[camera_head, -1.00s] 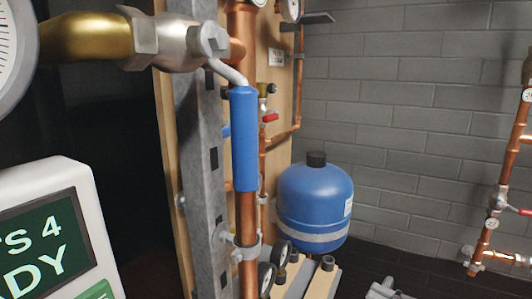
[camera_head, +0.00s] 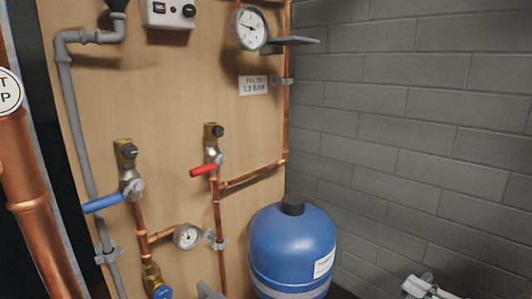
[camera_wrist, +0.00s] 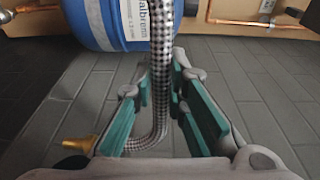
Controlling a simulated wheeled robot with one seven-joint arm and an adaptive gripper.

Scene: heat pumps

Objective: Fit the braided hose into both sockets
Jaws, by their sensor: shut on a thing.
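The braided hose (camera_wrist: 162,45), a silver and dark checked weave, runs down from the top edge in the wrist view and bends left low down. A brass end fitting (camera_wrist: 80,146) shows at lower left beside my gripper. My gripper (camera_wrist: 158,88), with teal finger pads, is shut on the hose, which passes between the fingers. The hose's upper end is out of view. In the head view, two brass valves sit on the wooden board, one with a blue lever (camera_head: 103,203) and one with a red lever (camera_head: 204,170). I cannot tell which openings are the sockets.
A blue tank (camera_head: 292,246) stands right of the board; it also shows in the wrist view (camera_wrist: 90,22). The grey brick wall (camera_head: 430,130) is bare. Tiled floor (camera_wrist: 255,90) looks clear.

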